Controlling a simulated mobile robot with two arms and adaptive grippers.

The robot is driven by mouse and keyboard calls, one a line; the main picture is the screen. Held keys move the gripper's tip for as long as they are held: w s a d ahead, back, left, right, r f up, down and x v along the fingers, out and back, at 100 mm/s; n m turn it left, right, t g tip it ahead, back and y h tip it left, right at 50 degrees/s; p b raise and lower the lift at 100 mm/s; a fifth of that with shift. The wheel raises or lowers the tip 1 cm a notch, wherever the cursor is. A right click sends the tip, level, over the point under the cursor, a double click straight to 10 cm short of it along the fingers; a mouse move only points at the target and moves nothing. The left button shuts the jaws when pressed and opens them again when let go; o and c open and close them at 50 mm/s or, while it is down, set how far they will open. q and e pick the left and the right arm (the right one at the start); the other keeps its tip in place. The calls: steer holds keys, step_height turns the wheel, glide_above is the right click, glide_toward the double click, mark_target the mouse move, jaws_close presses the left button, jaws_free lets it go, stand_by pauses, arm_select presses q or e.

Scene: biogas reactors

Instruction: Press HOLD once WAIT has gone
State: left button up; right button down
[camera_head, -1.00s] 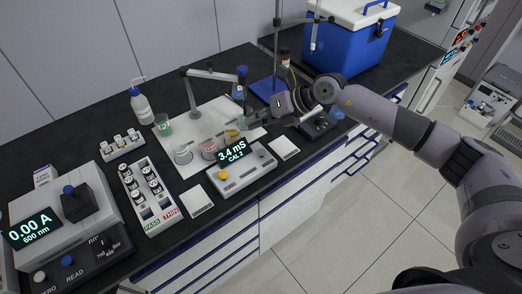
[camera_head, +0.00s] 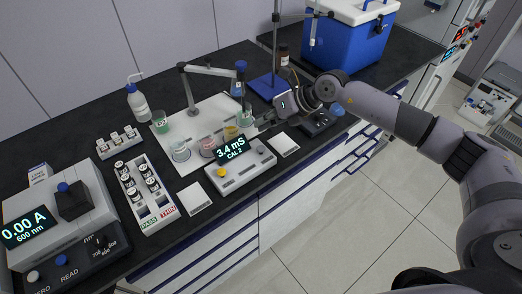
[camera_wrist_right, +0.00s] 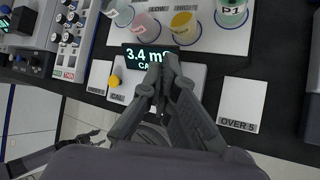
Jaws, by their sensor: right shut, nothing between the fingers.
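The meter (camera_head: 225,174) is a light box on the counter's front edge. Its dark display (camera_head: 234,149) reads 3.4 mS with CAL 2 below, and no WAIT shows. The yellow CAL button (camera_wrist_right: 114,80) is at its left end. A pale round button (camera_head: 261,149) shows towards its right end; I cannot read a HOLD label. My right gripper (camera_head: 262,123) is shut and empty. In the wrist view its fingers (camera_wrist_right: 165,70) cover the display's right part and the panel below. A dark part at that view's lower left may be my left gripper (camera_wrist_right: 90,138).
Cups, a pink one (camera_head: 208,146) and a yellow one (camera_head: 230,131) among them, stand on the white mat (camera_head: 190,112) behind the meter. An OVER 5 card (camera_wrist_right: 242,104) lies to its right. A vial rack (camera_head: 152,210) and photometer (camera_head: 75,225) stand left.

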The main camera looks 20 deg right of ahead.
mark_target(262, 146)
arm_select(q)
step_height(262, 146, down, 4)
steer(key=b, duration=0.3)
steer(key=shift+f, duration=0.1)
arm_select(e)
step_height(262, 146, down, 6)
steer(key=shift+r, duration=0.1)
stand_by(0.9)
arm_select(q)
steer(key=shift+f+b, duration=0.25)
steer(key=shift+b, duration=0.15)
arm_select(e)
steer(key=shift+f, duration=0.45)
arm_select(q)
steer(key=shift+f+b, duration=0.6)
steer(key=shift+b, duration=0.05)
arm_select(e)
steer(key=shift+f, duration=0.95)
arm_select(q)
steer(key=shift+r, duration=0.1)
arm_select(e)
steer(key=shift+r, duration=0.15)
arm_select(q)
steer(key=shift+r+p, duration=0.9)
steer(key=shift+p, duration=0.1)
arm_select(e)
steer(key=shift+r, duration=1.2)
